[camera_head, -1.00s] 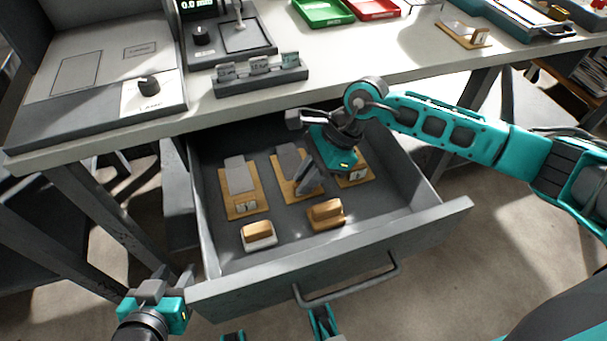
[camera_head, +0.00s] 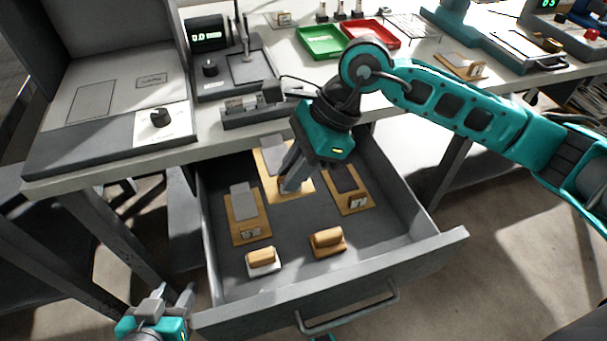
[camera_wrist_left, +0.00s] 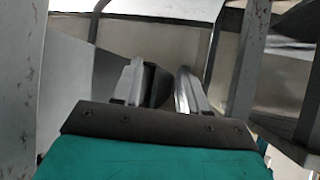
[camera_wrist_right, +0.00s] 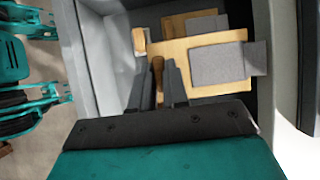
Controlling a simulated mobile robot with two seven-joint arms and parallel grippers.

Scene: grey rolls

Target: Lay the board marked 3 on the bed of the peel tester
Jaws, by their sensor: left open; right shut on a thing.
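My right gripper (camera_head: 290,188) is shut on the wooden handle (camera_wrist_right: 158,68) of a tan board with a grey sheet, the middle board (camera_head: 268,160). It holds this board above the drawer floor; it also shows in the right wrist view (camera_wrist_right: 180,58). Its number is hidden. A left board (camera_head: 236,232) and a right board (camera_head: 358,205) lie in the drawer, their marks too small to read. The peel tester (camera_head: 212,88), with a lit display and a post, stands on the bench; its bed (camera_head: 262,70) looks bare. My left gripper (camera_head: 172,298) is open and empty outside the drawer's left front corner.
The open drawer (camera_head: 330,284) also holds two wood-topped blocks, one left (camera_head: 262,258) and one right (camera_head: 327,240). A dark rack (camera_head: 240,117) stands at the bench edge before the tester. Green (camera_head: 318,42) and red (camera_head: 372,34) trays lie behind. A flat-topped unit (camera_head: 110,100) stands left.

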